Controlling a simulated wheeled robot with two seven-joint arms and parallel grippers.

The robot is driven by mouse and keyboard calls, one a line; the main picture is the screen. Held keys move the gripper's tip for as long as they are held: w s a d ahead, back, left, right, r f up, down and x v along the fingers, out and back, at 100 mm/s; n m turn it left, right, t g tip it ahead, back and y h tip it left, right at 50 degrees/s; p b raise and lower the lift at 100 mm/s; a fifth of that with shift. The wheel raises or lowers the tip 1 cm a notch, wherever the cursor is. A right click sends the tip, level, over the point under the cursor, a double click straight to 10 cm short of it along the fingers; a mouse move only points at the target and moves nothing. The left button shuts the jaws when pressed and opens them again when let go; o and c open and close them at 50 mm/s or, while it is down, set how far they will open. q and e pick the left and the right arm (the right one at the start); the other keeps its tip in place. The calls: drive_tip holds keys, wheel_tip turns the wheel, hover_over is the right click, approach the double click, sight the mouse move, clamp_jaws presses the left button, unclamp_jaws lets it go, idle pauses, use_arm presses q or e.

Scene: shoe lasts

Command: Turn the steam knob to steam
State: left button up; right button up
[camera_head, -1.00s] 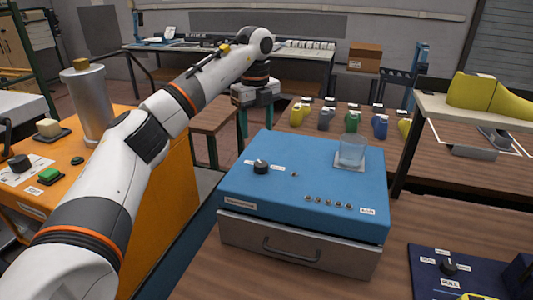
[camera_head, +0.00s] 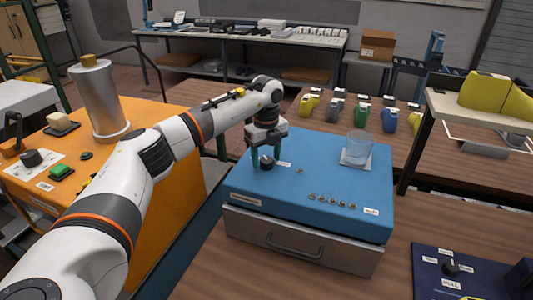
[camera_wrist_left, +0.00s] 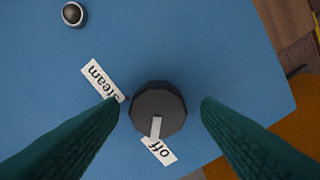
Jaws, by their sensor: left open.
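The steam knob (camera_head: 267,162) is a dark round knob on top of the blue box (camera_head: 320,188). In the left wrist view the knob (camera_wrist_left: 158,108) has a light pointer mark aimed at the "off" label (camera_wrist_left: 160,151). The "steam" label (camera_wrist_left: 102,80) lies to its upper left. My left gripper (camera_head: 265,160) points down over the knob, its green fingers standing on either side. In the left wrist view the fingers (camera_wrist_left: 160,112) are open, with gaps between them and the knob. My right gripper is not in view.
A glass (camera_head: 358,147) stands on a pale pad on the blue box. A row of small buttons (camera_head: 330,200) lies along its front, above a drawer handle (camera_head: 293,247). A dark blue panel (camera_head: 455,272) sits at lower right. An orange cabinet (camera_head: 165,185) stands at left.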

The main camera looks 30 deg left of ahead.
use_arm(q)
drive_tip(key=shift+w+f, duration=0.1)
drive_tip(key=shift+c, duration=0.4)
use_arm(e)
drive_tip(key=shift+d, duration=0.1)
use_arm(q)
drive_tip(key=c, duration=0.9)
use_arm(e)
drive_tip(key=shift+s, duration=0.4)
use_arm(q)
drive_tip(key=shift+m, duration=0.3)
drive_tip(key=m, duration=0.9)
drive_tip(key=shift+w, duration=0.1)
drive_tip(key=m, duration=0.4)
drive_tip(key=shift+m, duration=2.2)
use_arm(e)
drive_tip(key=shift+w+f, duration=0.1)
use_arm(q)
drive_tip(key=shift+r, duration=0.2)
